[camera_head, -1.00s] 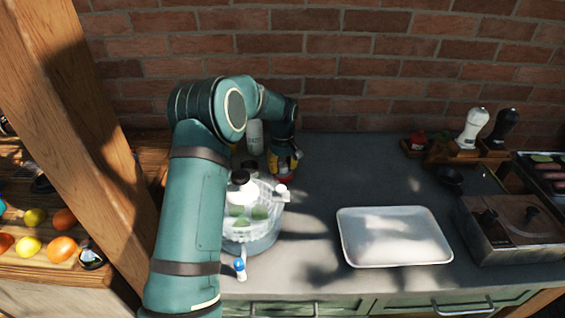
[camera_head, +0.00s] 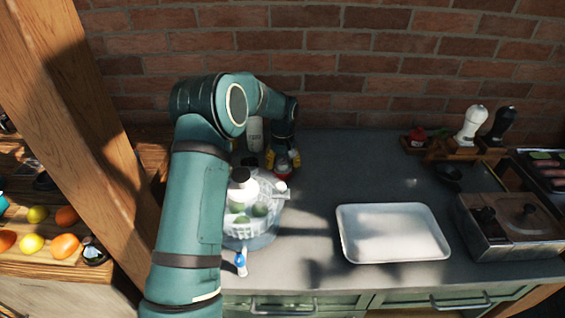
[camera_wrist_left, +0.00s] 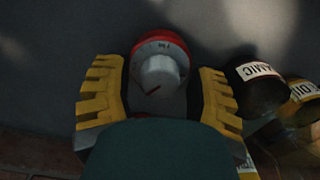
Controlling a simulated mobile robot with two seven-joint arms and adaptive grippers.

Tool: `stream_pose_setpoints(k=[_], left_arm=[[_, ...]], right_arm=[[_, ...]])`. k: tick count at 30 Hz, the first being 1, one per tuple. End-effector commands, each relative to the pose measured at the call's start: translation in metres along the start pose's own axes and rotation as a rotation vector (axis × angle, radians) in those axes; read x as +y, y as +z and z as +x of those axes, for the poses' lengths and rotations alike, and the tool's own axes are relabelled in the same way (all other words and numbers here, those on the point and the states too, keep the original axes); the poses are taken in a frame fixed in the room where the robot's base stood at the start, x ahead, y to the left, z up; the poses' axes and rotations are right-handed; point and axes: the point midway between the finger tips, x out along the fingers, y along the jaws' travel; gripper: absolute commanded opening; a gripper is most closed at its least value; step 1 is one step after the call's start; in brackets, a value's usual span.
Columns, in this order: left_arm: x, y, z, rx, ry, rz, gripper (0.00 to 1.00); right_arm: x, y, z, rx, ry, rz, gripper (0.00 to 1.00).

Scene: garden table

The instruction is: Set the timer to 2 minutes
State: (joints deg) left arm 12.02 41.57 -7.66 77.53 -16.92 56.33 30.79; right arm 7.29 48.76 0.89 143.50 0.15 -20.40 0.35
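The timer is a red round body with a white marked dial face and a pale grey knob (camera_wrist_left: 160,75). It stands on the dark countertop near the brick wall, and its red body (camera_head: 283,173) shows just below my left gripper in the head view. My left gripper (camera_head: 283,159) is over the timer. In the left wrist view its yellow-padded fingers (camera_wrist_left: 162,98) are spread on either side of the timer, with gaps, and not closed on the knob. The dial reading is too small to tell. My right gripper is not in view.
Dark bottles with labels (camera_wrist_left: 256,87) stand close beside the right finger in the wrist view. A clear container with green items (camera_head: 250,228) stands in front of the timer. A white tray (camera_head: 393,252) lies to the right, with clear counter between.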

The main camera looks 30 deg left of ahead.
Motion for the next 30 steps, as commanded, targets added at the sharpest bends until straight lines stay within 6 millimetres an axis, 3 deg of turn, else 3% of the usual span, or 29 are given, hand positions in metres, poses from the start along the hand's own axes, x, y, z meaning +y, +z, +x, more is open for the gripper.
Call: stream_pose_setpoints(k=[10,14,30], left_arm=[[0.0,-0.001,-0.002,0.003,0.001,-0.001,0.69],[0.0,-0.001,-0.012,0.005,0.002,-0.002,0.69],[0.0,-0.001,-0.108,0.004,0.002,-0.002,0.69]], right_arm=[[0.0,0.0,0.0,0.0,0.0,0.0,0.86],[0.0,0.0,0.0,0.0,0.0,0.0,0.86],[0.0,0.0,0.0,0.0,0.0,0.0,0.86]])
